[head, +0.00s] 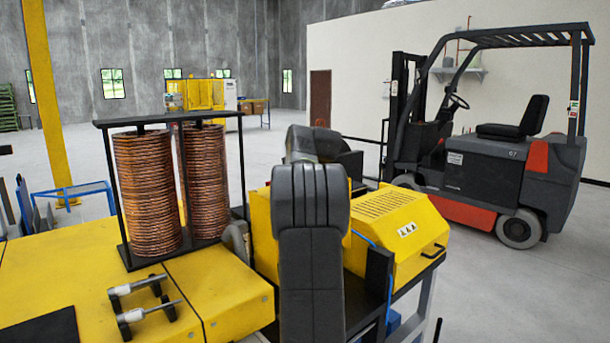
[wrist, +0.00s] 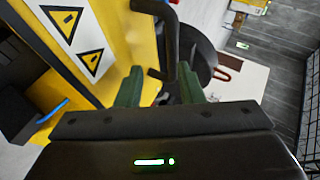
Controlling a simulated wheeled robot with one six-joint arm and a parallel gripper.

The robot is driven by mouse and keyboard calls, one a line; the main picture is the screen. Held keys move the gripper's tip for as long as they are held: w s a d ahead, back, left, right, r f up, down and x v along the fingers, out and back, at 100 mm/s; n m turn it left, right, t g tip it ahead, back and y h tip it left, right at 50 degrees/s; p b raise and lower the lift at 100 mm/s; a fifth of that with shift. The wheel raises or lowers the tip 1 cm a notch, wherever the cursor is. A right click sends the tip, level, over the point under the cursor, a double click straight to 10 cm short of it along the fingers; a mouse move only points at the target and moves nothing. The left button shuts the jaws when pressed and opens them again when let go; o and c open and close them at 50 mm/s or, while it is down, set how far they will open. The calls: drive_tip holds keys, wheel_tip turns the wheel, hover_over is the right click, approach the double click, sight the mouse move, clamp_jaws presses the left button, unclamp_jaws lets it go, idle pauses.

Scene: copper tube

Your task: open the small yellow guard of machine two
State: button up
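The small yellow guard (head: 395,235) sits on the machine to the right of my arm in the head view and looks closed. It has slots on top, a white warning label and a black handle (head: 434,251) on its front. In the wrist view, the guard's yellow face (wrist: 112,30) is at upper left, and the black handle (wrist: 170,40) runs down toward the gap between my fingers. My gripper (wrist: 159,88) is open, with its green fingers apart and nothing clasped. In the head view my arm's dark links show, but the gripper does not.
A rack of copper coils (head: 148,195) and two metal fittings (head: 143,300) stand on the yellow table at left. A forklift (head: 490,150) stands behind the guard at right. The floor right of the machine is clear.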

drive_tip(key=b+v, duration=0.2)
drive_tip(key=v, duration=0.8)
drive_tip(key=shift+s+r, duration=0.15)
drive_tip(key=shift+s, duration=0.05)
drive_tip(key=shift+d, duration=0.1)
drive_tip(key=p+x, duration=0.3)
drive_tip(key=x, duration=0.9)
